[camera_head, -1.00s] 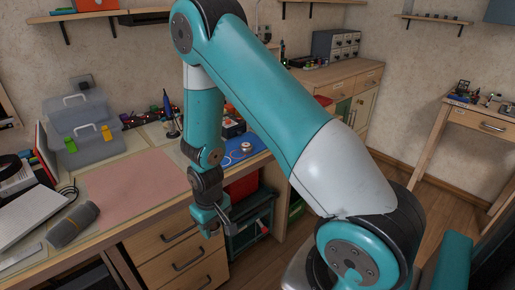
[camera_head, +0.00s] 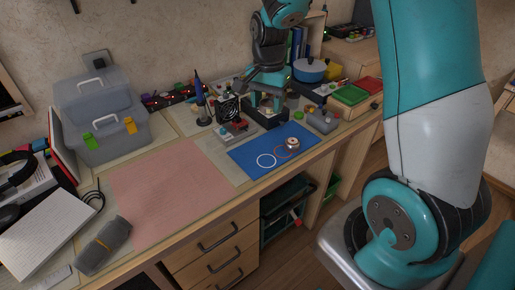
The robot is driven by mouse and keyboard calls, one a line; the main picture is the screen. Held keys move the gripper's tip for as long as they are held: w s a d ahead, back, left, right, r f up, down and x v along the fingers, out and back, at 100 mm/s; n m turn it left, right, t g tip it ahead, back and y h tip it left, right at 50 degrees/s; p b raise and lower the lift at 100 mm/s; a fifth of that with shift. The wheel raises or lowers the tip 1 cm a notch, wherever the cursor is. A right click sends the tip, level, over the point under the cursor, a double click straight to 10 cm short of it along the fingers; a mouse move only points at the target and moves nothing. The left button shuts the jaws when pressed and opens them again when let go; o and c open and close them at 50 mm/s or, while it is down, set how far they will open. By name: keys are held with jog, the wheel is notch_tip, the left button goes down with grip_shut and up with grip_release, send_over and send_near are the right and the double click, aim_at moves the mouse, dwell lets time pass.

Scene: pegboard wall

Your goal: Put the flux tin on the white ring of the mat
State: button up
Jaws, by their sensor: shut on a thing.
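The blue mat (camera_head: 246,161) lies at the bench's front edge, right of the pink mat. Its white ring (camera_head: 266,160) is empty, and an orange ring (camera_head: 280,151) is beside it. A small round silver and copper-coloured thing (camera_head: 292,144) sits at the orange ring's right edge; I cannot tell whether it is the flux tin. My gripper (camera_head: 265,108) points down behind the mat, over or at a black box-like thing (camera_head: 266,118). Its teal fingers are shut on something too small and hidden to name.
A black fan (camera_head: 229,108) and a red-based device (camera_head: 235,131) stand left of my gripper. A grey controller-like thing (camera_head: 322,121) and green and red trays (camera_head: 351,95) are to the right. The pink mat (camera_head: 168,192) is clear. A grey toolbox (camera_head: 101,119) stands at the back left.

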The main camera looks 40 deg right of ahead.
aim_at(266, 162)
jog(key=shift+w+d+r, duration=0.1)
jog(key=shift+w+r, duration=0.05)
jog(key=shift+w, duration=0.05)
notch_tip(266, 162, down, 19)
jog(key=shift+f, duration=0.2)
jog(key=o, duration=0.9)
jog(key=shift+f, duration=0.1)
jog(key=shift+o, duration=0.2)
